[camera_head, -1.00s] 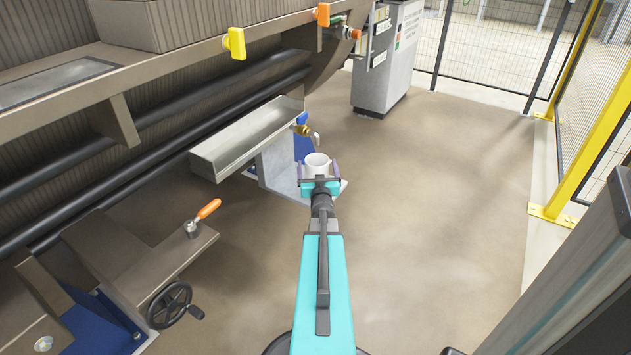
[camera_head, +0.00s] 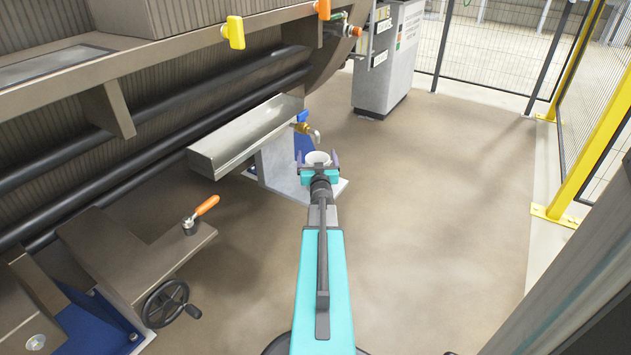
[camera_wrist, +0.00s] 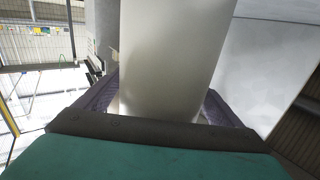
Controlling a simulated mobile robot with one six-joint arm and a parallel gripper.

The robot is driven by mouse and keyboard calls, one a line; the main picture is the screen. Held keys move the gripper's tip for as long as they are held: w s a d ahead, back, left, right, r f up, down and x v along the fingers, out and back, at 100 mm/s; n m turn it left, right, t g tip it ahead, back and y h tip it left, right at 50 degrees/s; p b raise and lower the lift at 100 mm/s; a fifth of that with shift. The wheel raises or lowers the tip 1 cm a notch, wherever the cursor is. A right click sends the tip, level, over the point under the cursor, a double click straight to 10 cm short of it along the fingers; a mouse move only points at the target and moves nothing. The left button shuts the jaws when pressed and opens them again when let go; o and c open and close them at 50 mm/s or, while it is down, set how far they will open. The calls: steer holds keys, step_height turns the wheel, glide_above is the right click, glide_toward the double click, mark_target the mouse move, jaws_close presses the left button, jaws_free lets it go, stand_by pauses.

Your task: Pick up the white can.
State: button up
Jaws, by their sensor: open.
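My gripper is open, with one dark finger on each side of the can. In the wrist view the can (camera_wrist: 172,60) fills the middle, pale and close, between the fingers of my gripper (camera_wrist: 165,105). Its lower part is hidden by my gripper in the head view. I cannot tell if the fingers touch it.
The tap (camera_head: 304,124) is just above and left of the can. The metal trough (camera_head: 240,140) lies to the left. A handwheel (camera_head: 166,304) and an orange lever (camera_head: 205,206) are at lower left. A grey cabinet (camera_head: 388,75) stands behind. The floor at right is free up to the yellow-posted fence.

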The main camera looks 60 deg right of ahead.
steer(key=shift+d, duration=0.1)
stand_by(0.5)
steer(key=shift+r, duration=0.1)
steer(key=c, duration=2.2)
steer(key=shift+r, duration=0.15)
steer(key=s+a+r+p, duration=0.1)
steer(key=s+a+p, duration=0.2)
steer(key=s+p, duration=0.1)
steer(key=s+a+r+p, duration=0.2)
steer(key=s+a+p, duration=0.1)
steer(key=s+p, duration=0.1)
steer(key=s+a+r+p, duration=0.1)
steer(key=s+a+p, duration=0.3)
steer(key=p, duration=0.1)
steer(key=shift+r, duration=0.4)
steer(key=shift+s+p, duration=0.15)
steer(key=shift+p, duration=0.15)
